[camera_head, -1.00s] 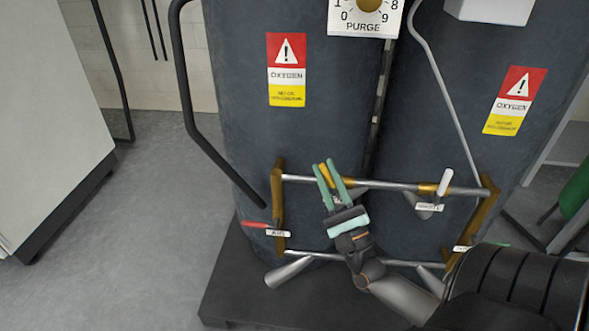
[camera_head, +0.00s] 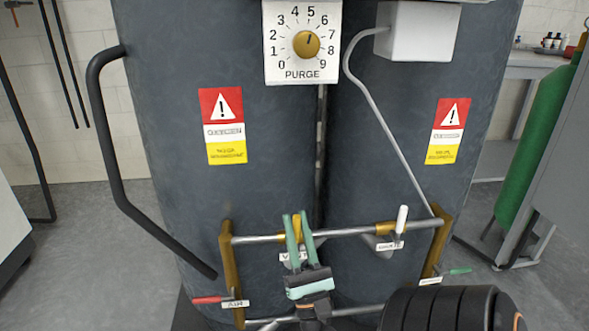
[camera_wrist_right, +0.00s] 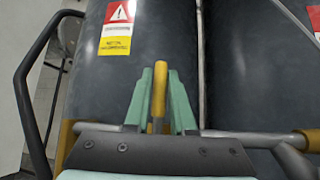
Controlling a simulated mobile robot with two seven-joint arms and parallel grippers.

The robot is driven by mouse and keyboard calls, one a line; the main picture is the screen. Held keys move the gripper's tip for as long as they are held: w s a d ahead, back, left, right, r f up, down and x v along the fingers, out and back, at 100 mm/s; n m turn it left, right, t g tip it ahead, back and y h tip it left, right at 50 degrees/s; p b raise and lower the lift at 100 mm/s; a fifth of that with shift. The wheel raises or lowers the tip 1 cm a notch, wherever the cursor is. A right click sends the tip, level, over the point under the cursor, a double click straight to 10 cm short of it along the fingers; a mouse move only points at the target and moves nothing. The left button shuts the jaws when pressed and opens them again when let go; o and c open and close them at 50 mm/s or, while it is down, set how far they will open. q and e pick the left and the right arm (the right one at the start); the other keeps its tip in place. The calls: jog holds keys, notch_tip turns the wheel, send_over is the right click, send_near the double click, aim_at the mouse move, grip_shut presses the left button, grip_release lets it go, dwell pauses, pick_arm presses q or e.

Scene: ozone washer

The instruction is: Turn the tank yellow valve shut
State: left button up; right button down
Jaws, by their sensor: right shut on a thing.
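The yellow valve handle (camera_head: 297,226) sits on the upper silver pipe at the front of the dark tanks (camera_head: 240,190). It stands roughly upright, crossing the pipe's line. My right gripper (camera_head: 299,228) reaches up from below, with its green fingers on either side of the handle and shut on it. In the right wrist view the yellow handle (camera_wrist_right: 158,95) stands between the two fingers (camera_wrist_right: 159,100). A small label (camera_head: 287,256) below the handle is partly hidden by the fingers. My left gripper is not in view.
A red-handled valve (camera_head: 207,299) is at lower left. A white-handled valve (camera_head: 401,220) and a green-handled valve (camera_head: 459,271) are to the right. A black curved rail (camera_head: 105,150) bends along the left. The PURGE dial (camera_head: 306,44) is above.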

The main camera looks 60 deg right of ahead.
jog(key=c, duration=0.8)
grip_release()
jog(key=shift+o, duration=0.2)
jog(key=v, duration=1.2)
jog(key=shift+s+f, duration=0.15)
jog(key=shift+f, duration=0.05)
jog(key=shift+a, duration=0.15)
